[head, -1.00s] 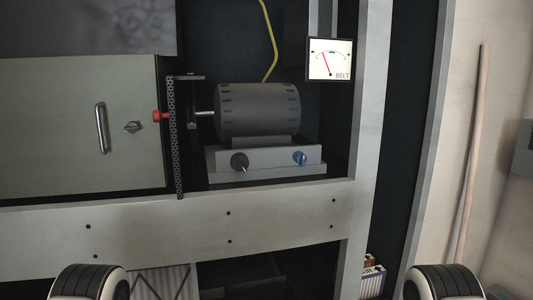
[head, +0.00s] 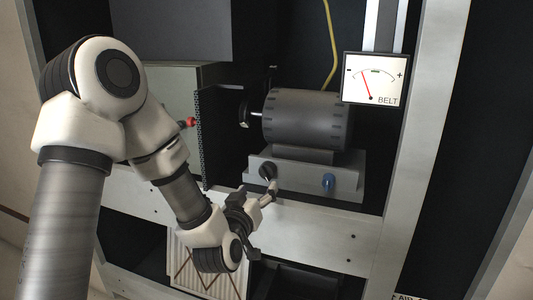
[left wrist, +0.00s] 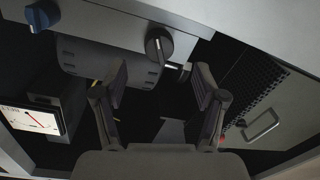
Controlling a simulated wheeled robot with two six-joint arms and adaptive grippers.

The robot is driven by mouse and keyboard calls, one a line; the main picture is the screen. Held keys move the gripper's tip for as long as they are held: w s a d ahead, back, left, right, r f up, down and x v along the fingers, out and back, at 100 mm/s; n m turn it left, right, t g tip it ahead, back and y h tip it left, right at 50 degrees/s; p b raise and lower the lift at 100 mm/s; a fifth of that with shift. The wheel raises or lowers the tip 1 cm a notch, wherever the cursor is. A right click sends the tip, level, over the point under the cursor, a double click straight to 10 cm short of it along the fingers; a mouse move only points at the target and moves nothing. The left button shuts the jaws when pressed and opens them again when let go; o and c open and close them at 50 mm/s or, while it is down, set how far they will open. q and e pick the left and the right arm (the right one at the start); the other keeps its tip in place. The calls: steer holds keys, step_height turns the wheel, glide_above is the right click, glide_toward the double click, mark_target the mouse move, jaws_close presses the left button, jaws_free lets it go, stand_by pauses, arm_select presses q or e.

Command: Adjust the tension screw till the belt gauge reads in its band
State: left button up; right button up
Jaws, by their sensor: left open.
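The belt gauge (head: 373,78) is a white dial marked BELT; its red needle leans left of the dark band at the top middle. It also shows in the left wrist view (left wrist: 35,120). The grey motor (head: 305,117) sits on a base with a black knob (head: 267,171) and a blue knob (head: 328,181). I cannot tell which control is the tension screw. My left gripper (head: 258,205) is open and empty, just in front of the black knob. In the left wrist view the black knob (left wrist: 158,42) lies ahead, between the spread fingers' lines. My right gripper is out of view.
A pale rack rail (head: 310,225) runs below the motor base, and an upright (head: 425,140) stands on the right. A yellow cable (head: 330,45) rises behind the motor.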

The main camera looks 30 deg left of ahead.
mark_target(265, 173)
arm_select(q)
steer(key=x, duration=0.5)
steer(key=r+b+x, duration=0.1)
steer(key=x, duration=0.2)
steer(key=shift+a+r, duration=0.1)
steer(key=c, duration=1.1)
